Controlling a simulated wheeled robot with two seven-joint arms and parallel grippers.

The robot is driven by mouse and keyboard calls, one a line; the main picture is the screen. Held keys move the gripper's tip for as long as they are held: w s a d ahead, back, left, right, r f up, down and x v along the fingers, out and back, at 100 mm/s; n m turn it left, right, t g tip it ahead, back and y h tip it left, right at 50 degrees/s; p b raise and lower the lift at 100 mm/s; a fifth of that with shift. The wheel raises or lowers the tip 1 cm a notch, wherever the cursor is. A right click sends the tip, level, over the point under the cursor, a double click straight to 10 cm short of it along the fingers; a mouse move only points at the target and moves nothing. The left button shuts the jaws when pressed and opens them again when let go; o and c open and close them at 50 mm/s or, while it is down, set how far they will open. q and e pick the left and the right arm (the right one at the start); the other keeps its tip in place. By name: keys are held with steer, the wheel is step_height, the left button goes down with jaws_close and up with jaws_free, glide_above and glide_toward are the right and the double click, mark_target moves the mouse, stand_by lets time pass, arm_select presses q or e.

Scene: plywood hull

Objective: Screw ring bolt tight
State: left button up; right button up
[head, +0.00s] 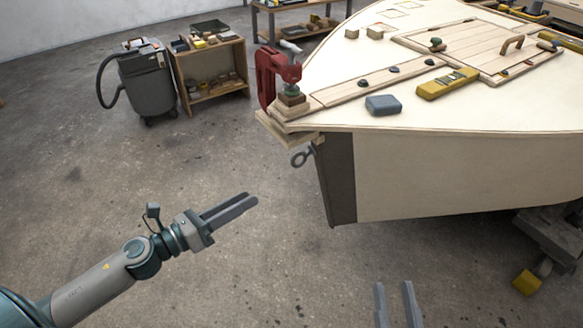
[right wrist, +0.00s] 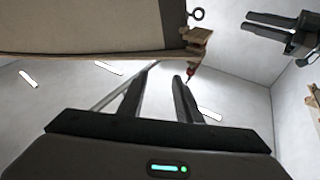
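The grey ring bolt (head: 301,157) sticks out from the dark stem (head: 335,180) at the boat's bow, just under the top edge. Its ring also shows in the right wrist view (right wrist: 196,14). My left gripper (head: 250,199) is in the free air below and left of the ring bolt, apart from it. Its fingers are parted with nothing between them; it also shows in the right wrist view (right wrist: 248,22). My right gripper (head: 394,288) is low at the bottom of the head view, below the hull and away from the bolt. Its fingers (right wrist: 162,75) are parted and empty.
A red clamp (head: 275,75) grips the bow tip above the bolt. A yellow level (head: 448,83) and a grey block (head: 383,105) lie on the deck. A vacuum (head: 148,85) and a wooden shelf (head: 212,75) stand behind. The floor left of the bow is clear.

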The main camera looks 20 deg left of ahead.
mark_target(295, 166)
arm_select(q)
steer(key=n, duration=1.9)
steer(key=a+n+p, duration=0.1)
steer(key=n, duration=0.9)
steer(key=shift+w, duration=0.35)
arm_select(e)
steer(key=f, duration=0.1)
steer(key=w+f+g, duration=0.1)
steer(key=f+g+h, duration=0.1)
steer(key=f, duration=0.1)
steer(key=shift+w+d, duration=0.25)
steer(key=shift+d, duration=0.15)
arm_select(q)
steer(key=shift+w, duration=0.1)
